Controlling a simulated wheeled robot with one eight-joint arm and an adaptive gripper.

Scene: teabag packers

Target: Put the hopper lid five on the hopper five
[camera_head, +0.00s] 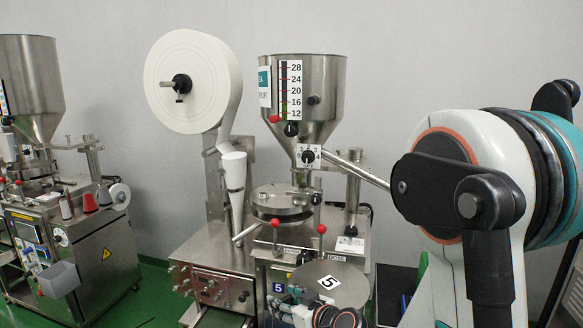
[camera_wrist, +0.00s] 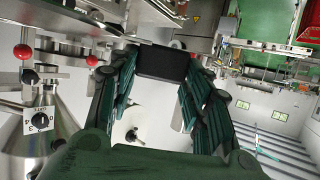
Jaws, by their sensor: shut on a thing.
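Hopper five (camera_head: 310,95) is the steel cone with a level scale on the middle machine, upright at the centre of the head view. It shows upside down at the lower left of the wrist view (camera_wrist: 65,120). The hopper lid five (camera_head: 318,276) is a grey disc with a "5" label, low in front of the machine and well below the hopper's rim. My gripper (camera_wrist: 163,75) is shut on a dark block between its green fingertips, apparently the lid's grip. In the head view, my gripper is partly cut off at the bottom.
A white paper roll (camera_head: 190,80) stands left of the hopper. Red-knobbed levers (camera_head: 321,229) and a round steel cover (camera_head: 281,202) rise behind the lid. Another machine with its own hopper (camera_head: 32,85) stands at the left. The space above hopper five is clear.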

